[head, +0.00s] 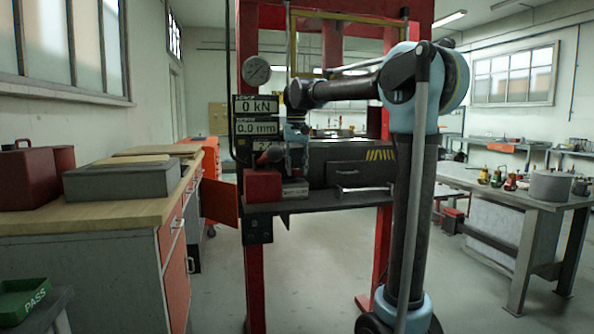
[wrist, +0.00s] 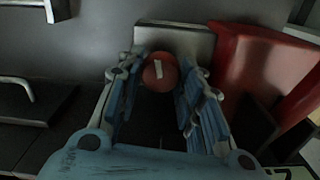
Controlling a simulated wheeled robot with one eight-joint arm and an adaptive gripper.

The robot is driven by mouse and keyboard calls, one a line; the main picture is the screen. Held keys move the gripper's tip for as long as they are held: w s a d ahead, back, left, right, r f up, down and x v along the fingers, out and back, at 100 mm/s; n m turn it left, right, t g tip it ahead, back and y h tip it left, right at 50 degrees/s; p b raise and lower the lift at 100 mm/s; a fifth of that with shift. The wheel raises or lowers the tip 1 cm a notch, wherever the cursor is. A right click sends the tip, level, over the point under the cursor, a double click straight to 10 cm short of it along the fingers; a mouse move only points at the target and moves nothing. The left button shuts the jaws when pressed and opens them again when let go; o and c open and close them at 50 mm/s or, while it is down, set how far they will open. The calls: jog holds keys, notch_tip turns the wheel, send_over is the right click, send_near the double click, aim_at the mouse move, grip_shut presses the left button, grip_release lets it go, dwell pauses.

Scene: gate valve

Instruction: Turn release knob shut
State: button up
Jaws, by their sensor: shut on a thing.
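The release knob (wrist: 160,73) is round and red with a white mark on its face. In the wrist view it sits between the fingertips of my gripper (wrist: 162,80), which are shut on its two sides. A grey metal block (wrist: 178,42) lies right behind the knob, and a red housing (wrist: 262,70) stands to its right. In the head view my gripper (head: 297,172) points down at the press, beside the red housing (head: 262,186). The knob cannot be made out clearly there, as the fingers are in the way.
The red press frame (head: 254,270) stands around the work spot, with a gauge (head: 256,71) and displays (head: 255,106) at upper left. A dark drawer front with a handle (head: 361,191) lies to the right. A workbench (head: 100,205) stands left; open floor lies in front.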

jog(key=shift+m, duration=1.9)
jog(key=o, duration=1.1)
jog(key=shift+c, duration=0.2)
notch_tip(320, 180, up, 12)
jog(key=shift+d+f, duration=0.1)
jog(key=shift+f, duration=0.05)
